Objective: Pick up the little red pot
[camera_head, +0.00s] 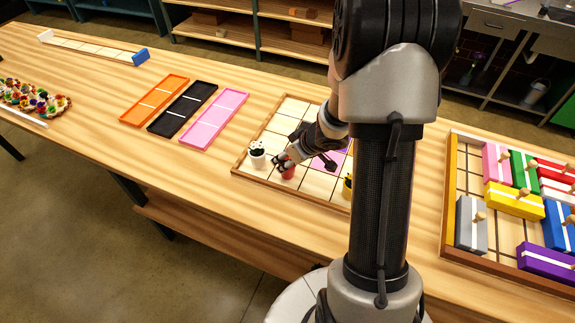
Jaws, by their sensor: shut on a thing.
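The little red pot (288,173) stands at the near side of a wooden gridded tray (241,171) on the long table. My gripper (284,163) reaches down at it from the upper right and is shut on it. The gripper and wrist hide the pot's upper part. Whether the pot touches the tray cannot be told.
A white pot (257,160) stands close left of the gripper. A yellow pot (347,186) is to the right, partly behind my arm. Orange (154,99), black (182,108) and pink (214,118) trays lie left. A tray of coloured blocks (448,215) is at right.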

